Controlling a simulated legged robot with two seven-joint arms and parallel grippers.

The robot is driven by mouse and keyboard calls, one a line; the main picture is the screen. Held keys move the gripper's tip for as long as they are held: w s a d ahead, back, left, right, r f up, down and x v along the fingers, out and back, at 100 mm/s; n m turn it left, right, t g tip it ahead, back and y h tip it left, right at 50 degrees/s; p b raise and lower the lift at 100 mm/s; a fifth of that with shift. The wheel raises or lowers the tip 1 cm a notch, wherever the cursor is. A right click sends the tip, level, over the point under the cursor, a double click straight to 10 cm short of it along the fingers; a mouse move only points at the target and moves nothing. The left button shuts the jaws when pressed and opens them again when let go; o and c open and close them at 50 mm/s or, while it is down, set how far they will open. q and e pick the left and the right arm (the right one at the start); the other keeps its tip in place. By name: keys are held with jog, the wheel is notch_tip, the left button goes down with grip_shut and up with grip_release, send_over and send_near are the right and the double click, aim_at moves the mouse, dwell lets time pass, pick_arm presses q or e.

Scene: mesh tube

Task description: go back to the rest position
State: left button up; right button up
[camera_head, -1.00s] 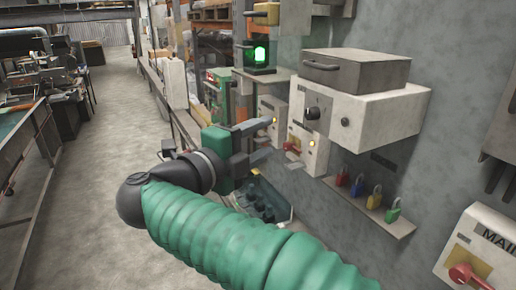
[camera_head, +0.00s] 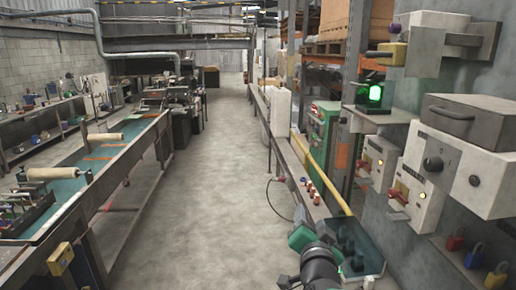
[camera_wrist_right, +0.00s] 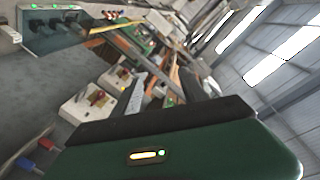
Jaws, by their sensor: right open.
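My right gripper (camera_head: 301,236) shows at the bottom of the head view, with its green body and black wrist low in front of the bench along the wall. Its fingers are hard to make out there. In the right wrist view the two grey fingers of this gripper (camera_wrist_right: 164,80) stand apart with nothing held between them. My left gripper is in neither view.
A white control box (camera_head: 460,150) with a grey case on top is on the right wall. Padlocks (camera_head: 474,256) sit on a shelf below it. A green lamp (camera_head: 375,94) glows nearby. A long workbench (camera_head: 75,190) stands left; the aisle floor (camera_head: 210,190) is clear.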

jog(key=s+d+f+n+g+y, duration=0.1)
jog(key=s+f+n+g, duration=0.4)
jog(key=f, duration=0.6)
jog(key=s+d+f+n+g+y, duration=0.1)
jog(key=s+f+g+y, duration=0.15)
jog(key=s+f, duration=0.6)
jog(key=s+d+f+n+g+h, duration=0.1)
jog(key=s+d+f+g, duration=0.3)
jog(key=s+f, duration=0.7)
jog(key=s+n+g, duration=0.1)
jog(key=s+g, duration=0.1)
jog(key=s, duration=0.1)
jog(key=shift+s+d+f+n, duration=0.15)
jog(key=shift+s+f+n, duration=0.1)
jog(key=shift+s+n, duration=0.05)
jog(key=shift+g+h, duration=0.25)
jog(key=shift+c, duration=0.4)
